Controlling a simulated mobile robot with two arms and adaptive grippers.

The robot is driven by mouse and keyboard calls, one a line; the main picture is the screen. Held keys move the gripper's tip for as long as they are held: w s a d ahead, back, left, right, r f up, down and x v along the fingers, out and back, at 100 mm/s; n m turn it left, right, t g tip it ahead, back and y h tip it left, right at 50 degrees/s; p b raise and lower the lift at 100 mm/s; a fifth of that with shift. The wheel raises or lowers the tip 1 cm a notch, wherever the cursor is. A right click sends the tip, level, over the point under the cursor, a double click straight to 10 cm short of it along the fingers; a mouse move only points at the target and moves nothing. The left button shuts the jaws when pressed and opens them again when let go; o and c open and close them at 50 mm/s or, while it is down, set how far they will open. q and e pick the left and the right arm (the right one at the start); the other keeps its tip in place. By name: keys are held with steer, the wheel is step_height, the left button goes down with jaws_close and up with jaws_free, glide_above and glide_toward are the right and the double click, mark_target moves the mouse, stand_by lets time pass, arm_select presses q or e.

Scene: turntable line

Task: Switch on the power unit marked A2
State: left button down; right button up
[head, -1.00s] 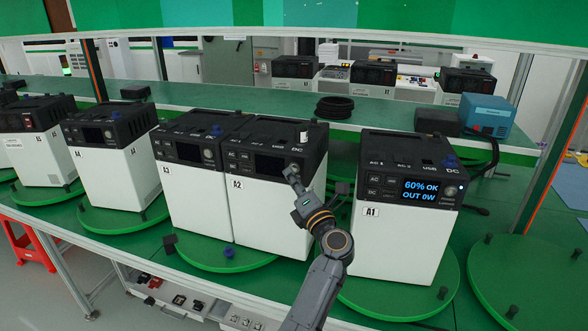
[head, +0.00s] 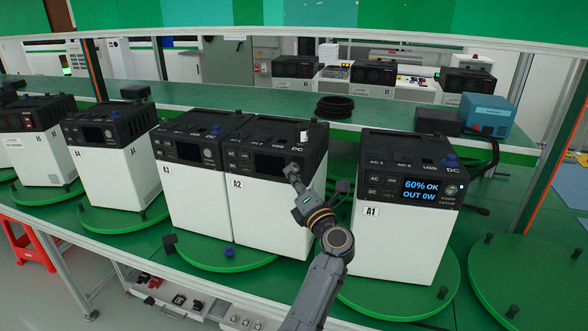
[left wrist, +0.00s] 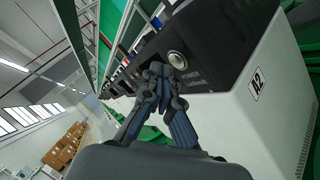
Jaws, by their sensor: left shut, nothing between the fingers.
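The power unit A2 (head: 268,212) is a white box with a black top and a dark screen (head: 269,165). It stands beside unit A3 on a green turntable. My left gripper (head: 291,170) is shut and empty at the right end of A2's front panel. In the left wrist view, A2's label (left wrist: 257,84) shows sideways, and the round silver power button (left wrist: 177,60) is just beyond the closed fingertips (left wrist: 160,72). I cannot tell whether the fingertips touch the panel or the button. My right gripper is not in view.
Unit A1 (head: 392,240) stands close to the right of my left arm, its screen lit with "60% OK OUT 0W". Unit A3 (head: 192,200) adjoins A2 on the left. An empty green turntable (head: 540,280) is at the far right. A black cable coil (head: 335,107) lies behind.

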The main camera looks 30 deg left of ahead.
arm_select(q)
steer(key=shift+w, duration=0.2)
steer(key=shift+w+a+b, duration=0.1)
steer(key=shift+w+b, duration=0.2)
steer(key=shift+w, duration=0.05)
stand_by(0.5)
steer(key=shift+s, duration=0.15)
stand_by(0.3)
steer(key=shift+s+p, duration=0.45)
steer(key=shift+s, duration=0.2)
